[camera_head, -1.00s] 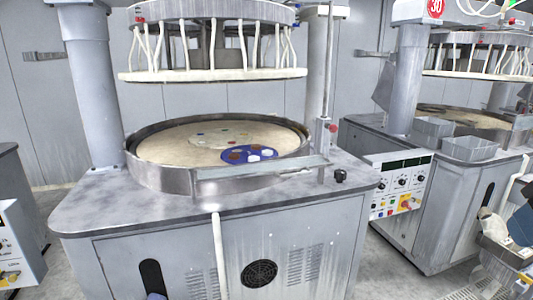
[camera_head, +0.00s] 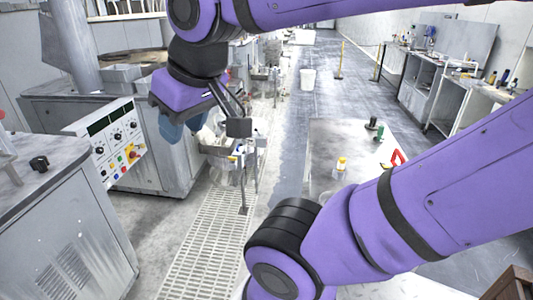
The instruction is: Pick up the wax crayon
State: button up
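I cannot make out the wax crayon in the head view. My gripper (camera_head: 238,125) hangs at the upper middle, below my purple wrist, with its dark fingers pointing down and right. It is seen from the side, and the gap between the fingers is not clear. No held object can be made out in it. My purple arm crosses the right side and hides part of a grey table (camera_head: 328,132).
The table bears a yellow-capped bottle (camera_head: 341,164), a red item (camera_head: 398,158) and a dark green item (camera_head: 373,124). A polishing machine's control panel (camera_head: 112,145) stands left. A floor grating (camera_head: 200,235) runs between. A white bucket (camera_head: 308,79) stands in the aisle.

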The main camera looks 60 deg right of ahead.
aim_at(341, 162)
jog(key=z, duration=2.25)
jog(key=i+j+z, duration=0.25)
jog(key=j, duration=0.2)
jog(key=j+z, duration=0.25)
jog(key=j, duration=0.2)
jog(key=i+j+z, duration=0.1)
jog(key=j+z, duration=0.15)
jog(key=j, duration=0.25)
